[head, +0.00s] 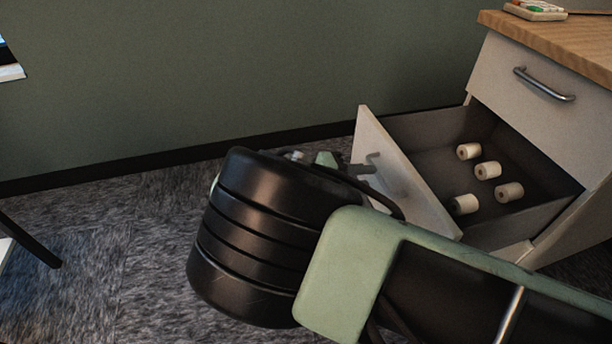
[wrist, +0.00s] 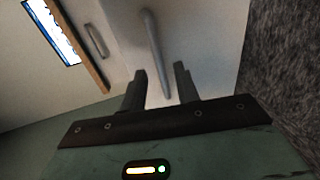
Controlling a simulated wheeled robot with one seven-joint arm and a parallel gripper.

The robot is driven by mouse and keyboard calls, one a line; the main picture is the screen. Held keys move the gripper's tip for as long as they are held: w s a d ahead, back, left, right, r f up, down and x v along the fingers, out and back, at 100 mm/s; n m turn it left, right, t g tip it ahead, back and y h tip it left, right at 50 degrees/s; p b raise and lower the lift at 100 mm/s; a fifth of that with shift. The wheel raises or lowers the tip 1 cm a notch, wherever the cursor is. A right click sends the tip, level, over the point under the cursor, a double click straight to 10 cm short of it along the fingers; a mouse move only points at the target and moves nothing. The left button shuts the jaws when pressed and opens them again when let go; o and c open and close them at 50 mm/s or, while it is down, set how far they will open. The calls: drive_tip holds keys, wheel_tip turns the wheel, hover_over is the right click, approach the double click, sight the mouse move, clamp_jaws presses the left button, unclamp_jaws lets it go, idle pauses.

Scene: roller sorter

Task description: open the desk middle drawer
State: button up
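The desk's drawer below the top one (head: 395,180) is pulled well out, its pale front standing away from the cabinet. Its dark inside holds several small white rolls (head: 487,170). Its metal handle shows partly in the head view, mostly behind my arm, and clearly in the wrist view (wrist: 153,45). My gripper (wrist: 160,72) is open in the wrist view, with a gap between its fingers. The handle's lower end appears in that gap, with clear space on both sides. I cannot tell the depth between fingers and handle.
The top drawer (head: 535,105) is shut, with its own bar handle (head: 543,84). The wooden desktop (head: 560,40) carries a small tray (head: 535,10) at its edge. Carpet (head: 130,240) is open to the left, before a green wall (head: 240,70).

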drive_tip(key=p+v, duration=0.2)
drive_tip(key=v, duration=1.2)
drive_tip(key=shift+f, duration=0.1)
drive_tip(key=s+d+r+g+y, duration=0.2)
drive_tip(key=d+r+g+y, duration=0.4)
drive_tip(key=d, duration=0.4)
drive_tip(key=s+d+r+n+y, duration=0.2)
drive_tip(key=s+d+r+y, duration=0.3)
drive_tip(key=s, duration=0.4)
drive_tip(key=s+d+r+n+y, duration=0.2)
drive_tip(key=s+d+r+y, duration=0.25)
drive_tip(key=s, duration=0.55)
wheel_tip(320, 180, up, 34)
drive_tip(key=p, duration=3.4)
drive_tip(key=shift+t+p, duration=0.3)
drive_tip(key=shift+p, duration=0.05)
